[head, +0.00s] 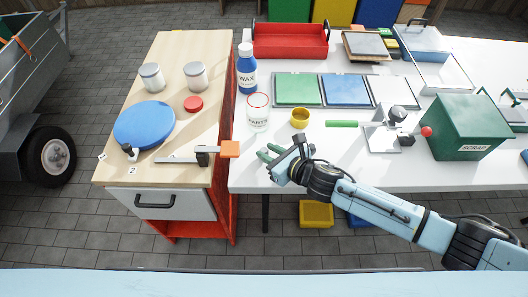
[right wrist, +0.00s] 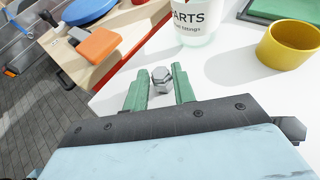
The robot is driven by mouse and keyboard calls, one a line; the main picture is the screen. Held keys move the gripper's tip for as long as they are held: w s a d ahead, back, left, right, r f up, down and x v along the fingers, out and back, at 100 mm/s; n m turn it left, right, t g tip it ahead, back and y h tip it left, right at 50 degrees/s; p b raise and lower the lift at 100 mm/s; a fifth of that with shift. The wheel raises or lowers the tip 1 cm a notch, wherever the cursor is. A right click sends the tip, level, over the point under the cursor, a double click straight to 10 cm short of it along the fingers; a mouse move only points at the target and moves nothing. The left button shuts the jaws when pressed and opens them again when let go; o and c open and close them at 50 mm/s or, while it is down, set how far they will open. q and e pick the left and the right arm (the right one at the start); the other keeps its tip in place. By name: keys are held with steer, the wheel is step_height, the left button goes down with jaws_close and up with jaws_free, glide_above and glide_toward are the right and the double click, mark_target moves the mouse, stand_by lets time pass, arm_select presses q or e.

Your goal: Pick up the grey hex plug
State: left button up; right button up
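The grey hex plug (right wrist: 161,76) lies on the white table top in the right wrist view. My right gripper (right wrist: 160,82) is open, with its two green fingers apart on either side of the plug. The plug shows in the gap near the fingertips, and I cannot tell whether either finger touches it. In the head view my right gripper (head: 275,153) is low over the table's front left part, and I cannot make out the plug there. My left gripper is not in view.
A glass parts jar (head: 258,115) and a yellow cup (head: 300,118) stand just behind the gripper. An orange-ended clamp (head: 229,149) juts from the wooden bench at left. A green scrap bin (head: 465,125) stands at right.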

steer(key=c, duration=0.4)
